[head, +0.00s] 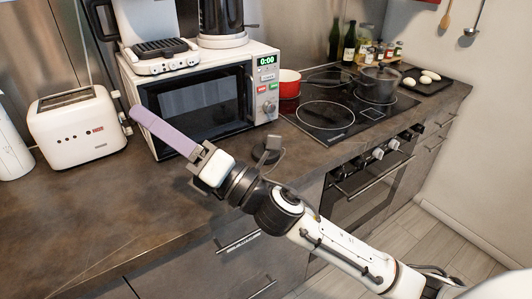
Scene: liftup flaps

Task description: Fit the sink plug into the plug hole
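My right gripper (203,153) is over the counter in front of the microwave. It is shut on one end of a long, flat lavender bar. The lavender bar (163,130) points up and left, across the front left of the microwave, and looks held above the counter. No sink, plug hole or clearly recognisable sink plug shows in the head view. A small dark round piece with a grey block (267,146) shows beside my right wrist; I cannot tell whether it is part of my arm. My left gripper is not in view.
A brown counter (90,205) has free room at the front left. A white toaster (73,126) and a microwave (205,98) stand behind it. A red pot (289,84) and a dark pot (378,84) are at the hob (335,112). A black tray (426,86) lies far right.

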